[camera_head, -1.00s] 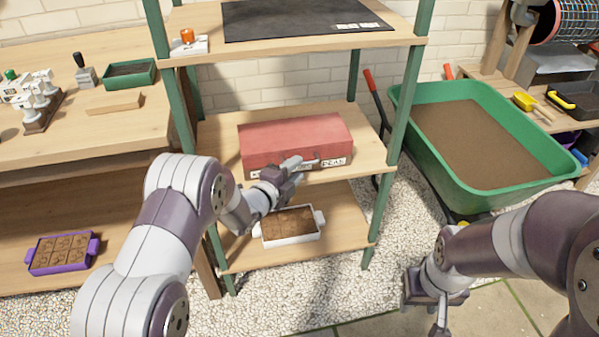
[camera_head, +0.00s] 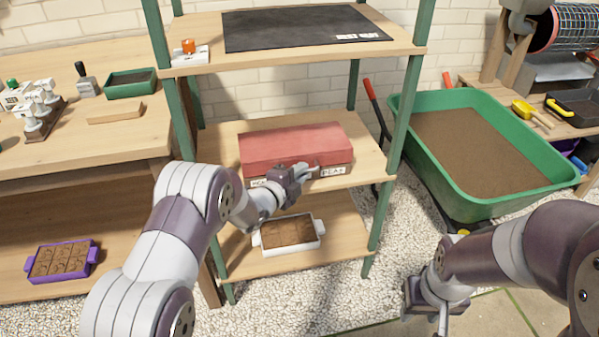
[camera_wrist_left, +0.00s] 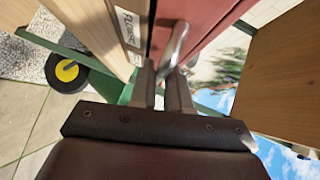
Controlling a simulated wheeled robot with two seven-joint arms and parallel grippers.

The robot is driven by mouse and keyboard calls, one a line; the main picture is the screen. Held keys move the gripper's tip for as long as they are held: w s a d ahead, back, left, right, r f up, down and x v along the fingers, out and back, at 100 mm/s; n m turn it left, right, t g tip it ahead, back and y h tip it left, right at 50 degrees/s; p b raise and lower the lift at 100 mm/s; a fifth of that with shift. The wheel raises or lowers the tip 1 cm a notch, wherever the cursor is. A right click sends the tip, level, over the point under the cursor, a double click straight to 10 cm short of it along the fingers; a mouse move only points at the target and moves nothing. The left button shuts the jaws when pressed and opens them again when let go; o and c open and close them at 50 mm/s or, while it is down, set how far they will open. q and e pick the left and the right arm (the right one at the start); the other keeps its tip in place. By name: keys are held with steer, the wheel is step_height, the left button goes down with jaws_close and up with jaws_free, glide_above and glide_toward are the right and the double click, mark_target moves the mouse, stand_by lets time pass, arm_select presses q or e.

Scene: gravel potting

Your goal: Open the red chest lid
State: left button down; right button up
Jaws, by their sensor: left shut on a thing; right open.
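The red chest (camera_head: 292,148) sits on the middle shelf of the green-posted rack, and its lid looks closed. White labels show along its lower front. My left gripper (camera_head: 308,171) is at the chest's front and covers part of it. In the left wrist view the gripper (camera_wrist_left: 162,88) is shut on a metal handle (camera_wrist_left: 176,45) that stands out from the red chest front (camera_wrist_left: 205,20). My right gripper (camera_head: 440,318) is open and empty, low at the right over the paving, away from the chest.
The upper shelf (camera_head: 200,70) is above the chest. A white tray of soil (camera_head: 290,247) is on the shelf below. A green wheelbarrow (camera_head: 550,180) stands to the right. A workbench (camera_head: 40,160) with a green tray (camera_head: 131,90) is at the left.

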arm_select(q)
steer(key=shift+w+a+r+n+g+p, duration=0.35)
steer(key=shift+w+r+p, duration=0.4)
steer(key=shift+r+p, duration=1.1)
steer(key=shift+w+a+r+n+g+p, duration=0.25)
steer(key=shift+w+r+g+p, duration=0.45)
steer(key=shift+r+p, duration=1.2)
steer(key=shift+w+a+r+n+g+p, duration=0.15)
steer(key=shift+w+r+n+g+p, duration=0.25)
steer(key=shift+w+r+p, duration=1.35)
steer(key=shift+s+f+p, duration=0.55)
steer(key=shift+s+p, duration=0.15)
steer(key=shift+s, duration=0.2)
steer(key=c, duration=1.2)
jaws_free()
steer(key=shift+o, duration=0.2)
